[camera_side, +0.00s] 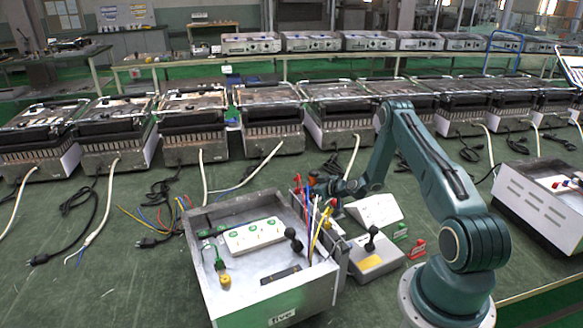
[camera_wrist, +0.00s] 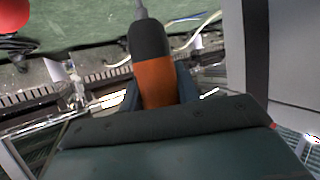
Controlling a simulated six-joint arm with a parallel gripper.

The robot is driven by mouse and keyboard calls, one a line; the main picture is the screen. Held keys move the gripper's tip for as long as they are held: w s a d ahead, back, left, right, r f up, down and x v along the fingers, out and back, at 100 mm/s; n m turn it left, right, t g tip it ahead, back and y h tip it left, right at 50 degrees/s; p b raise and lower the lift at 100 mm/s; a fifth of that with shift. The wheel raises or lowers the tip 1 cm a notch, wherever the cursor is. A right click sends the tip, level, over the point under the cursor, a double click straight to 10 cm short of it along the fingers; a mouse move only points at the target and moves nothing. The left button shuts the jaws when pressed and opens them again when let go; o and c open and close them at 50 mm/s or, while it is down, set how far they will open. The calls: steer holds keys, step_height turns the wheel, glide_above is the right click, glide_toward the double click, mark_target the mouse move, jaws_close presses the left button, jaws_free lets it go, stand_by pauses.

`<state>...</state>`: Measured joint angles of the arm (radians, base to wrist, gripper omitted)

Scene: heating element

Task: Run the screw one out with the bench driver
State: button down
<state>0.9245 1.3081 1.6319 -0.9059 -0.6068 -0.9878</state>
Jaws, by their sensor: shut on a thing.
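The bench driver (camera_wrist: 155,75) has an orange and black body with a thin grey end at the top, and it sits between my jaws in the wrist view. My gripper (camera_wrist: 159,88) is shut on it. In the side view, my gripper (camera_side: 322,187) is at the back right corner of the open metal housing (camera_side: 210,285), by a cluster of coloured handles, with a small orange part of the driver beside it. I cannot make out the screw.
A grey box with a black lever (camera_side: 371,240) stands right of the housing, with a white wedge-shaped box (camera_side: 375,211) behind it. Small green and red blocks (camera_side: 415,247) lie near my base. A row of heaters (camera_side: 270,118) with cables lines the back. The bench's front left is clear.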

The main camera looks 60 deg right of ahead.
step_height(320, 180, up, 16)
steer(key=shift+f, duration=0.1)
stand_by(0.5)
stand_by(0.5)
step_height(320, 180, up, 7)
steer(key=a, duration=0.1)
steer(key=w+a+n+g+y, duration=0.1)
steer(key=w+a+n+y, duration=0.15)
steer(key=a, duration=0.85)
steer(key=w+a+n+g+y, duration=0.15)
steer(key=a+n+y, duration=0.25)
steer(key=a, duration=0.8)
steer(key=w+a+n+y, duration=0.3)
steer(key=a+y, duration=0.1)
steer(key=a, duration=0.7)
steer(key=shift+f, duration=2.45)
steer(key=shift+f, duration=0.2)
